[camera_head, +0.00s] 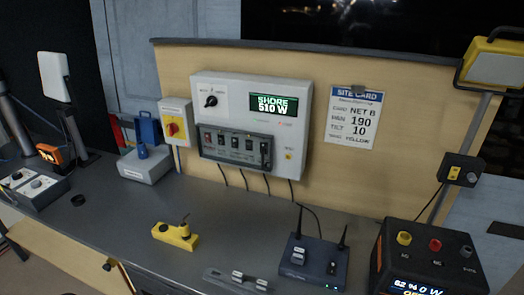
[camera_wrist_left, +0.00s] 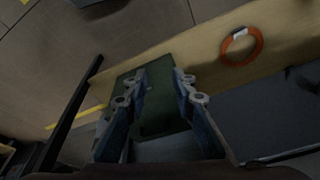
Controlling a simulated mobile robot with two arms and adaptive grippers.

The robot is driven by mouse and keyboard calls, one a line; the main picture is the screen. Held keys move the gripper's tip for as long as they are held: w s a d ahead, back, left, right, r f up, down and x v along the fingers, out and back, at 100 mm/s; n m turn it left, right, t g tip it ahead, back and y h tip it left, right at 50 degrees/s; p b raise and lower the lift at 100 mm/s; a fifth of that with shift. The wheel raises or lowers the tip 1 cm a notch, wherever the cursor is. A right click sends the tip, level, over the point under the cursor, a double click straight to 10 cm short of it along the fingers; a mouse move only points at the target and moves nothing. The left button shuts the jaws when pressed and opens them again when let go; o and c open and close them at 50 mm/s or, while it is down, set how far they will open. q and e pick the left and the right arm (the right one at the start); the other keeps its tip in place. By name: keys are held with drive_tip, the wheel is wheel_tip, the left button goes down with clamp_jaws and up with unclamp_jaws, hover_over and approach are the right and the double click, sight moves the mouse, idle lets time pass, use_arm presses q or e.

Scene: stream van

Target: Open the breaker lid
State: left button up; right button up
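The breaker lid (camera_head: 236,148) is a dark, see-through-looking cover across the lower part of the white power panel (camera_head: 293,128) on the back board. A row of breaker switches shows behind it, and it looks closed. My left gripper (camera_wrist_left: 160,82) shows only in the left wrist view. Its two fingers are apart with nothing between them, above a dark green surface. The lid is not in the left wrist view. Neither gripper shows in the head view, so my right gripper is out of sight.
A red and yellow rotary switch (camera_head: 173,128) is left of the panel. On the grey bench stand a yellow device (camera_head: 175,236), a router (camera_head: 312,262) with antennas and a dark power box (camera_head: 425,262). The bench below the panel is mostly clear. An orange ring (camera_wrist_left: 241,46) shows in the wrist view.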

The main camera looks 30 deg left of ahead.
use_arm(q)
drive_tip(key=w+a+r+t+p, duration=0.1)
drive_tip(key=w+a+r, duration=0.1)
drive_tip(key=w+r, duration=0.2)
drive_tip(key=w+a+r+n+t+y+p, duration=0.1)
drive_tip(key=w+r, duration=0.3)
drive_tip(key=r, duration=0.5)
drive_tip(key=w+a+r+n+t, duration=0.1)
drive_tip(key=w+a+r+t, duration=0.1)
drive_tip(key=w+r, duration=0.2)
drive_tip(key=shift+a+r+y+p, duration=0.2)
drive_tip(key=shift+r, duration=0.4)
drive_tip(key=shift+a+r+y+p, duration=0.15)
drive_tip(key=shift+r+y+p, duration=0.05)
drive_tip(key=shift+r, duration=0.4)
drive_tip(key=w+a+r+n+t+y, duration=0.2)
drive_tip(key=w+a+r+t, duration=0.3)
drive_tip(key=w, duration=0.5)
drive_tip(key=n+t+y+p, duration=0.1)
drive_tip(key=n+t+y, duration=0.2)
drive_tip(key=t+y, duration=0.1)
approach(263, 158)
drive_tip(key=x, duration=0.2)
drive_tip(key=shift+p+x, duration=0.75)
drive_tip(key=shift+x, duration=2.7)
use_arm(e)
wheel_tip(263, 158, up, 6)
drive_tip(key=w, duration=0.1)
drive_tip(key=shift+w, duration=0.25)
